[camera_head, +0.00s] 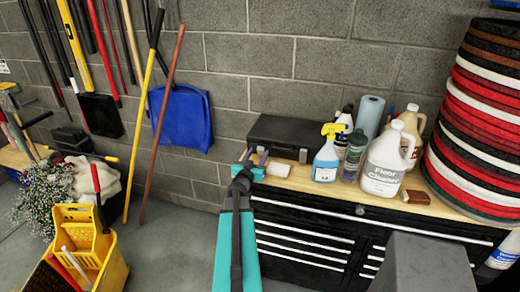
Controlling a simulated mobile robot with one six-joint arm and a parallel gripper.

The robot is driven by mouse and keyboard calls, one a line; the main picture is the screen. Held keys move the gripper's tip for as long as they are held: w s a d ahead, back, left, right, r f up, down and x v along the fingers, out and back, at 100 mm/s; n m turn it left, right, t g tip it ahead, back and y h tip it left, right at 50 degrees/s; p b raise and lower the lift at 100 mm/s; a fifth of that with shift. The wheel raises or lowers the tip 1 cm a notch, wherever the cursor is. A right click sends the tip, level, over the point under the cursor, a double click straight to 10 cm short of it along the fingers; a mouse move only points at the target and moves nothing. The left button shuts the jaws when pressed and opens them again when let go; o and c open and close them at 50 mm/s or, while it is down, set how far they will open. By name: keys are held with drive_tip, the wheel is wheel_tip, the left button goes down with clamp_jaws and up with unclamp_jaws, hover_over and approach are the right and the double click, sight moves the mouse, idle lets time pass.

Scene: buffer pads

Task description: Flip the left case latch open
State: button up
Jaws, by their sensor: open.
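A dark grey case (300,132) lies closed on the wooden worktop against the block wall. One small light latch (303,156) shows on the right part of its front. The left latch cannot be made out; my gripper covers that part of the front. My gripper (256,156) is open at the case's front left, with its two fingers pointing toward the case. Whether the fingers touch the case or the latch cannot be told. My arm (236,235) reaches up from the bottom of the view.
A white block (279,169) lies just right of my gripper. A blue spray bottle (326,160), a floor cleaner jug (386,162) and other bottles crowd the worktop (330,192) to the right. Stacked pads (480,120) stand far right. A yellow mop bucket (85,240) stands left.

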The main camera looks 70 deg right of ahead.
sight(260, 150)
drive_tip(key=shift+w+d+p, duration=0.1)
drive_tip(key=shift+d+p, duration=0.55)
drive_tip(key=shift+d, duration=1.7)
drive_tip(key=shift+c, duration=0.2)
drive_tip(key=c, duration=1)
